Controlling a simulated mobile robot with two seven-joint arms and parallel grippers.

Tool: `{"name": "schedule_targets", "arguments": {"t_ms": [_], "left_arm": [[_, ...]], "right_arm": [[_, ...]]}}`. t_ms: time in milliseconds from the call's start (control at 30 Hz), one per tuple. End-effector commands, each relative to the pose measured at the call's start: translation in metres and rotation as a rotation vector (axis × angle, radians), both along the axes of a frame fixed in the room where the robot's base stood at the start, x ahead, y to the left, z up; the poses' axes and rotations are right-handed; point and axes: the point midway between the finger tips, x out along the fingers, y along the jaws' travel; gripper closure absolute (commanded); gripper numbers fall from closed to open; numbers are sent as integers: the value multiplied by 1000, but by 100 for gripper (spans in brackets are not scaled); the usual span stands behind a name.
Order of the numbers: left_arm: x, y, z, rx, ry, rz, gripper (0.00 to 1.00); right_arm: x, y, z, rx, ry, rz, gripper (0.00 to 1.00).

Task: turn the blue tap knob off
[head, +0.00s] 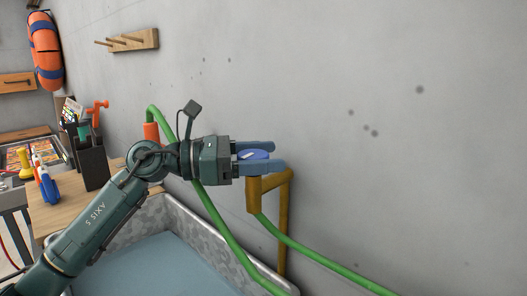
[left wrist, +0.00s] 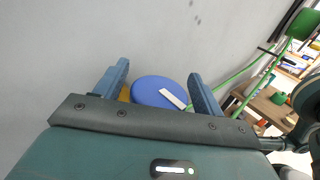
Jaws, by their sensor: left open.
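The blue tap knob (head: 254,155) sits on top of a brass-coloured tap (head: 255,192) by the grey wall. It is a flat round knob with a white bar mark; in the left wrist view the knob (left wrist: 158,92) lies between the two fingers. My left gripper (head: 260,157) is open, with one finger on each side of the knob. The gripper partly covers the knob in the head view, and I cannot tell whether the fingers touch it. My right gripper is not in view.
A green hose (head: 310,252) runs from the tap along the wall. Below is a basin (head: 235,252) with a speckled wall. At left, a wooden bench (head: 68,212) holds a dark holder (head: 94,168) and blue-and-white bottles (head: 47,185). The wall at right is clear.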

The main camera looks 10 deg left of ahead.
Motion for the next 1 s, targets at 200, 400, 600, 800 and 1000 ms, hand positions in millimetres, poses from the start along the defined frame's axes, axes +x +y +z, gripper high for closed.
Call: {"name": "schedule_targets", "arguments": {"t_ms": [200,400,600,800,1000], "left_arm": [[1,-2,0,0,0,1,31],[1,-1,0,0,0,1,42],[1,-1,0,0,0,1,58],[1,-1,0,0,0,1,73],[0,-2,-4,-2,-2,-75,72]], "right_arm": [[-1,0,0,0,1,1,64],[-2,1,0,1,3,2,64],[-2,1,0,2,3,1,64],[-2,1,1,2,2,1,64],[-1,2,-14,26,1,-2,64]]}}
